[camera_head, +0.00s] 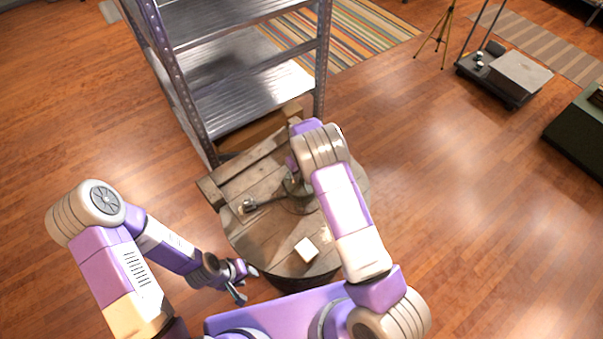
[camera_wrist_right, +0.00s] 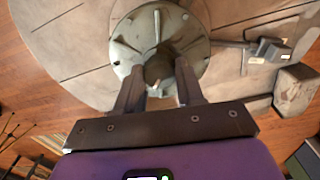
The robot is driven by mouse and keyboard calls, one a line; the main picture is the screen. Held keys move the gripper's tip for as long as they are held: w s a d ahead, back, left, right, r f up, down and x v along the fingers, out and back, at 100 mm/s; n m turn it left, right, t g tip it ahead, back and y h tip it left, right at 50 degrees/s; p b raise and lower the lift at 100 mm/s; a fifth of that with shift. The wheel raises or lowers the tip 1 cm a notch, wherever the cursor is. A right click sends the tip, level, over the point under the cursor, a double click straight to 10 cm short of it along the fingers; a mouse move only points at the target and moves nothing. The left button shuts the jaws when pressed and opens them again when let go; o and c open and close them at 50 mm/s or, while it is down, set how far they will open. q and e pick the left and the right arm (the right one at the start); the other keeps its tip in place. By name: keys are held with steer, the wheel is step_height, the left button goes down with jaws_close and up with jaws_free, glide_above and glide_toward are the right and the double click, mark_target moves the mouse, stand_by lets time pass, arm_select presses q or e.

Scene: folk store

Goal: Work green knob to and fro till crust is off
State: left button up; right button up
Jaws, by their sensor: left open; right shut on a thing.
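A round grey-green flanged base (camera_wrist_right: 192,35) with bolt holes around its rim stands on a round wooden table (camera_head: 245,236). It also shows in the head view (camera_head: 299,206), partly behind my right arm. A dark knob (camera_wrist_right: 157,68) rises from its middle, its green hard to make out. My right gripper (camera_wrist_right: 160,84) is shut on the knob, one finger on each side. In the head view my arm mostly hides this grip. Crust cannot be told apart from the worn surface. My left gripper (camera_head: 241,280) is open and empty, beside the table's front left edge.
A pale block (camera_head: 306,249) and a dark-headed tool (camera_head: 252,205) lie on the table near the base. Planks (camera_head: 212,190) lie along the table's back left. A metal shelf rack (camera_head: 250,85) stands close behind.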

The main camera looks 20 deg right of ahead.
steer(key=shift+m, duration=0.3)
steer(key=m+b, duration=0.1)
steer(key=m, duration=0.3)
steer(key=shift+b, duration=0.35)
steer(key=m, duration=0.5)
steer(key=shift+m+b, duration=0.4)
steer(key=m, duration=1)
steer(key=shift+r+m, duration=0.1)
steer(key=shift+m, duration=0.3)
steer(key=o, duration=1)
steer(key=shift+o, duration=0.2)
